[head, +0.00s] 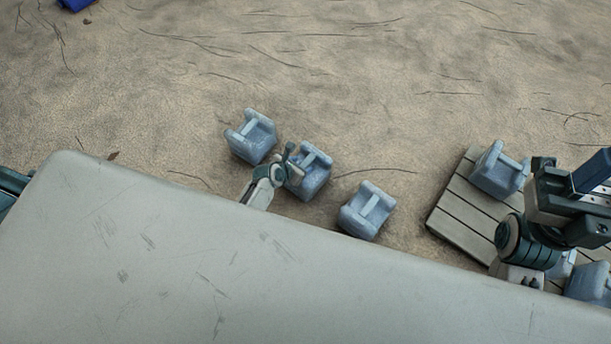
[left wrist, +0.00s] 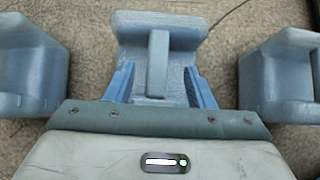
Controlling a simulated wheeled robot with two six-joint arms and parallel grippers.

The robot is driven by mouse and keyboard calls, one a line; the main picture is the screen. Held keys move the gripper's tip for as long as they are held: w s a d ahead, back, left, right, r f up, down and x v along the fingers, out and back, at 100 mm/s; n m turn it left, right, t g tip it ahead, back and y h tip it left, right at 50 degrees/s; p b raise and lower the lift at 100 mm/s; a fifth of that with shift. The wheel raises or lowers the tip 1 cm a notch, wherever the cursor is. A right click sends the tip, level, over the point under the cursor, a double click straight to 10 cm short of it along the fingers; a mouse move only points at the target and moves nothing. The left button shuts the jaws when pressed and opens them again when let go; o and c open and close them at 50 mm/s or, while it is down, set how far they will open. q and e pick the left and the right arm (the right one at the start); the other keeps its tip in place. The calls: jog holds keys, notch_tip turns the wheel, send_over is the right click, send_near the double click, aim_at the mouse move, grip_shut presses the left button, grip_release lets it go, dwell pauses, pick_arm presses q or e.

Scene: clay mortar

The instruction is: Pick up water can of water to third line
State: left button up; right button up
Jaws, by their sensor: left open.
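Three blue-grey water cans with bar handles stand in a row on the sandy ground in the head view: a left can (head: 252,138), a middle can (head: 314,174) and a right can (head: 367,212). My left gripper (head: 289,160) is at the middle can's left side. In the left wrist view my left gripper (left wrist: 160,86) is open, with one blue finger on each side of the middle can's upright-looking handle (left wrist: 158,62). The fingers appear apart from the handle. My right arm is at the right of the head view, but I cannot make out its fingers.
A slatted wooden pallet (head: 455,216) at the right carries another can (head: 499,171) and more, partly hidden by my right arm. Neighbouring cans flank the gripper closely in the left wrist view. Sandy ground beyond the row is open. A blue object (head: 76,4) lies far left.

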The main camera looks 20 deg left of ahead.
aim_at(307, 160)
pick_arm(q)
jog(key=b+x, duration=0.3)
jog(key=x, duration=0.2)
jog(key=shift+a, duration=0.15)
grip_shut()
dwell(1.1)
jog(key=shift+w+r, duration=0.2)
jog(key=shift+r, duration=0.2)
